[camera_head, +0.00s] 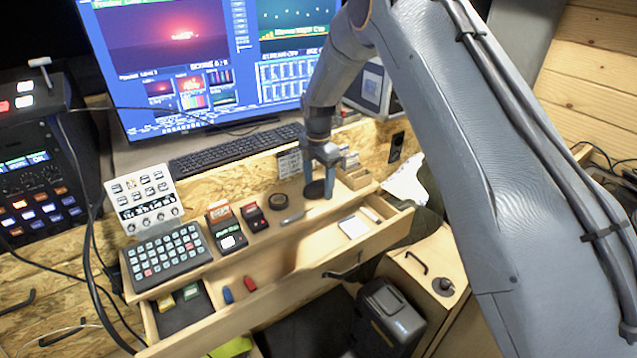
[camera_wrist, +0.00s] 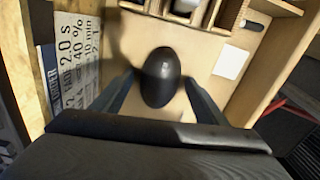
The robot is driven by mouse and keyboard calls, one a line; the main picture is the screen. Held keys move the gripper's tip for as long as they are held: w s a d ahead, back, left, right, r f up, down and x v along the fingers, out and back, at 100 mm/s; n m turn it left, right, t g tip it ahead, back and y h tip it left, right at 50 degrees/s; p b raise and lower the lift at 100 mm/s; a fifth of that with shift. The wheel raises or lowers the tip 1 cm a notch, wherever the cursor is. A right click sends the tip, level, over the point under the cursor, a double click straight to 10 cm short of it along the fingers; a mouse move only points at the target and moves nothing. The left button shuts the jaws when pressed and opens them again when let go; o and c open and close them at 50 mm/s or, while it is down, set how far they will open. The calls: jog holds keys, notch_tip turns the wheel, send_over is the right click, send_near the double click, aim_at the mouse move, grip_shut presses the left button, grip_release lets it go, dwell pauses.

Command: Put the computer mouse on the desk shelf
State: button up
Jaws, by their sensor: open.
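The black computer mouse (camera_wrist: 160,78) lies on a pale wooden surface between the fingers of my gripper (camera_wrist: 158,98) in the wrist view. The fingers stand apart on either side of it, with a visible gap. In the head view the mouse (camera_head: 314,190) is a dark oval below my gripper (camera_head: 326,178), partly hidden by it. It rests on the wooden ledge (camera_head: 285,237) above the drawer. Above and behind this ledge is a higher desk level (camera_head: 146,154) with the keyboard; I cannot tell which of the two is the desk shelf.
An open drawer (camera_head: 305,285) extends below the ledge, with small items inside. A small wooden organizer (camera_head: 356,178) is right. The monitor (camera_head: 190,60) rises behind the keyboard (camera_head: 235,150).

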aim_at(319, 182)
notch_tip(319, 182, up, 12)
jog(key=b, duration=0.3)
jog(key=s+d+f+m, duration=0.1)
jog(key=s+d+m, duration=0.5)
jog(key=s, duration=0.5)
jog(key=s+d+f+m, duration=0.1)
jog(key=s+d+m, duration=0.6)
jog(key=s+m, duration=0.4)
jog(key=s+d+f+m, duration=0.1)
jog(key=s+d+m, duration=0.5)
jog(key=s, duration=0.5)
jog(key=m, duration=0.2)
jog(key=shift+d+m+t, duration=0.3)
jog(key=shift+m, duration=0.1)
jog(key=shift+c, duration=0.3)
